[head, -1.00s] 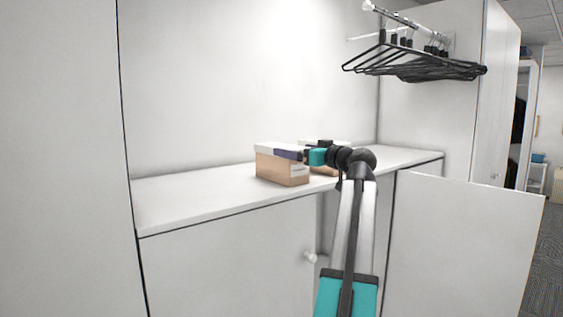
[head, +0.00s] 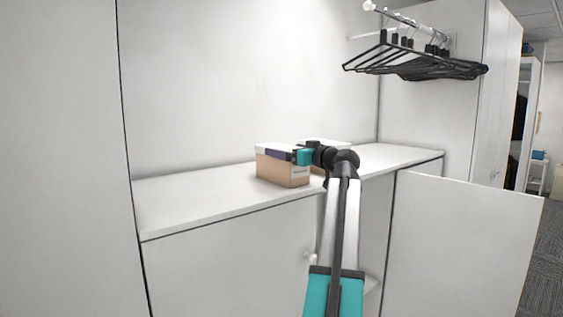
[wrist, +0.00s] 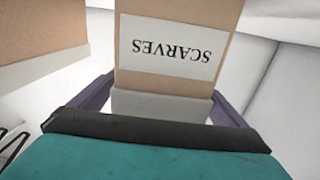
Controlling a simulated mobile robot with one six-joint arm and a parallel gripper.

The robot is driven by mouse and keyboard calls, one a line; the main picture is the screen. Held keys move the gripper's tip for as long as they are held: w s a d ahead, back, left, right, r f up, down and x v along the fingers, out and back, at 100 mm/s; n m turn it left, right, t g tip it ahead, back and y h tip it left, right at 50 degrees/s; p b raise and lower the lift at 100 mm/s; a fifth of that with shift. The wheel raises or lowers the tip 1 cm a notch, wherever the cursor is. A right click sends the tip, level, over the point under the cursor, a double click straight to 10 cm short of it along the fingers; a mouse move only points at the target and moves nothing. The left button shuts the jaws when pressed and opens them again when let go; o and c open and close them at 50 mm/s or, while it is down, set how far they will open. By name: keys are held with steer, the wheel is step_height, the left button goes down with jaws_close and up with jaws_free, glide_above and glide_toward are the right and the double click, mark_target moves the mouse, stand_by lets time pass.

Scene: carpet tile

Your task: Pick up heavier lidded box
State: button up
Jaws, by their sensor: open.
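A brown cardboard box with a white lid (head: 283,169) stands on the white cabinet top. In the wrist view the box (wrist: 165,75) has a label reading SCARVES, shown upside down. My gripper (head: 282,155) is open at the lid's level. In the wrist view its purple fingers (wrist: 160,98) lie on either side of the box's lidded end, with small gaps visible. A second lidded box (head: 327,142) stands to the right, mostly hidden behind my arm. It also shows at the upper left of the wrist view (wrist: 42,38).
The white cabinet top (head: 190,200) is clear to the left of the boxes and to the far right. A cabinet door (head: 465,235) stands open at the right. Black hangers (head: 415,65) hang from a rail above the right end. A white wall (head: 250,80) rises behind.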

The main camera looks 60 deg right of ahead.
steer(key=shift+w+d, duration=0.25)
steer(key=shift+w, duration=0.45)
steer(key=shift+c, duration=0.4)
steer(key=c, duration=1.8)
steer(key=shift+r, duration=0.1)
steer(key=shift+c, duration=1.4)
steer(key=shift+r, duration=0.15)
steer(key=shift+r+b, duration=0.7)
steer(key=shift+r, duration=0.95)
steer(key=shift+s+a+f, duration=0.1)
steer(key=shift+s+a, duration=0.15)
steer(key=shift+s, duration=0.05)
steer(key=s+a+r+b, duration=0.1)
steer(key=s+a+b, duration=0.3)
steer(key=s+a, duration=0.6)
steer(key=shift+s+a+r, duration=0.15)
steer(key=shift+s+r, duration=0.15)
steer(key=shift+s, duration=0.3)
